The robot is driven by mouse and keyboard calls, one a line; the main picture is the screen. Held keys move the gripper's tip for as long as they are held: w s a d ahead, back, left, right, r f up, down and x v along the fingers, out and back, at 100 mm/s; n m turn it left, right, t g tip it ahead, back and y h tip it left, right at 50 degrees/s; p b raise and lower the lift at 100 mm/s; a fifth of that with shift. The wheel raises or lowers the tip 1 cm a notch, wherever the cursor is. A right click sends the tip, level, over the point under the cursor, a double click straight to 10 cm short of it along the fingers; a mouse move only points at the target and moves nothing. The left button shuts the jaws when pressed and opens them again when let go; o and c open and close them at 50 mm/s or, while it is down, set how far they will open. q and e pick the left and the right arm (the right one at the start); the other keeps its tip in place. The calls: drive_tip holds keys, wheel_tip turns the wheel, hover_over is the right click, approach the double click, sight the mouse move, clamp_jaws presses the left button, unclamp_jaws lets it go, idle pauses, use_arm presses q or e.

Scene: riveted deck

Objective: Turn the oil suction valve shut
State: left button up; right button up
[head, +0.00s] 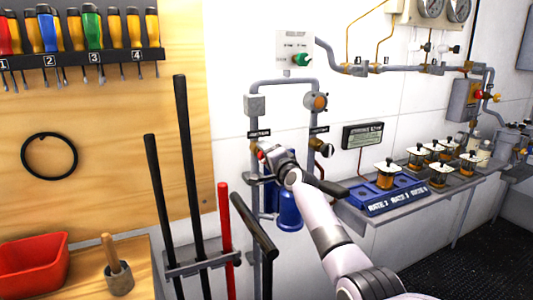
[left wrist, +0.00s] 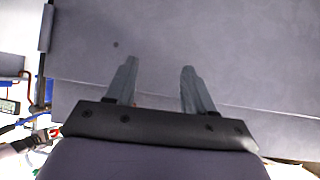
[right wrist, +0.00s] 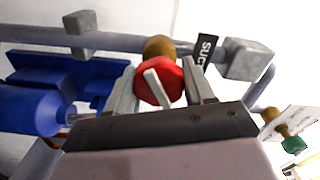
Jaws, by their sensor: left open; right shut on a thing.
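The suction valve has a red hexagonal knob (right wrist: 172,88) with a pale bar across its face and a brass body (right wrist: 158,47) behind it. A black label (right wrist: 206,50) beside it reads "SUC", the rest being cut off. My right gripper (right wrist: 161,78) is shut on the red knob, one finger on each side. In the head view my right gripper (head: 265,156) is at the left vertical pipe, below a black label (head: 258,134), and covers most of the valve. My left gripper (left wrist: 158,68) is open and empty before a plain grey surface; it is outside the head view.
A second valve with a dark handle (head: 327,150) is on the pipe to the right. A blue cylinder (head: 289,211) hangs below my right gripper. A blue tray (head: 384,206) and sample jars stand right. Long bars (head: 190,170) rise in a rack at left.

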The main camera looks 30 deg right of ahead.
drive_tip(key=m, duration=0.5)
drive_tip(key=shift+m, duration=0.4)
idle(0.4)
drive_tip(key=o, duration=1)
drive_tip(key=shift+f, duration=0.1)
drive_tip(key=shift+s, duration=0.15)
drive_tip(key=shift+s+a, duration=0.15)
drive_tip(key=shift+s, duration=3.3)
